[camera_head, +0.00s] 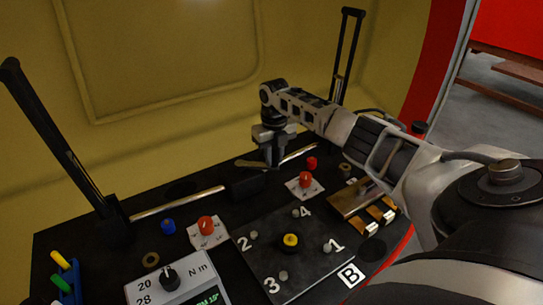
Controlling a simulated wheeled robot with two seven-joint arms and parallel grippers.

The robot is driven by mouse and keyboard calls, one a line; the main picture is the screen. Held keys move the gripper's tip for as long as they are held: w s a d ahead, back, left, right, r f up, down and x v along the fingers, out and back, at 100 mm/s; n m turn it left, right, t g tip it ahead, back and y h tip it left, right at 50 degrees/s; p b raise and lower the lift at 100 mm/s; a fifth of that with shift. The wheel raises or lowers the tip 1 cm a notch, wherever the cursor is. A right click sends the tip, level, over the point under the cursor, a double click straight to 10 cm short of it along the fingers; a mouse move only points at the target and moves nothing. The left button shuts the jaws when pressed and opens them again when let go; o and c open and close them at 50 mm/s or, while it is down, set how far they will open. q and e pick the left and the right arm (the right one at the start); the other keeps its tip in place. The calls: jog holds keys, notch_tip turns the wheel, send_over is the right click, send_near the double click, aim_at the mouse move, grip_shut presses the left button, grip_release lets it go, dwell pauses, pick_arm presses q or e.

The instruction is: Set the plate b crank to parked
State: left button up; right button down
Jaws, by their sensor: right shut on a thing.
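Plate B is a dark square plate (300,269) with a white B label (351,275) by its front right corner. It carries several grey studs numbered 1 to 4 and a yellow round knob (290,240) at its middle. My right gripper (272,163) points down behind the plate, well apart from the yellow knob. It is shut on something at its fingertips. A thin olive-brown bar (250,163) sticks out to the left there; I cannot tell whether it is the crank or what it joins. My left gripper is not in view.
Red buttons on white plates (206,227) (305,180) stand beside plate B. A torque display box (172,287) is at front left, near coloured pens (62,270). Tall black posts (52,140) (346,55) rise at both sides. A yellow wall (190,120) closes the back.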

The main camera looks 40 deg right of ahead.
jog(key=shift+d, duration=0.2)
jog(key=c, duration=1.3)
grip_release()
jog(key=shift+o, duration=0.2)
jog(key=shift+a, duration=0.1)
notch_tip(320, 180, up, 16)
jog(key=shift+p, duration=0.4)
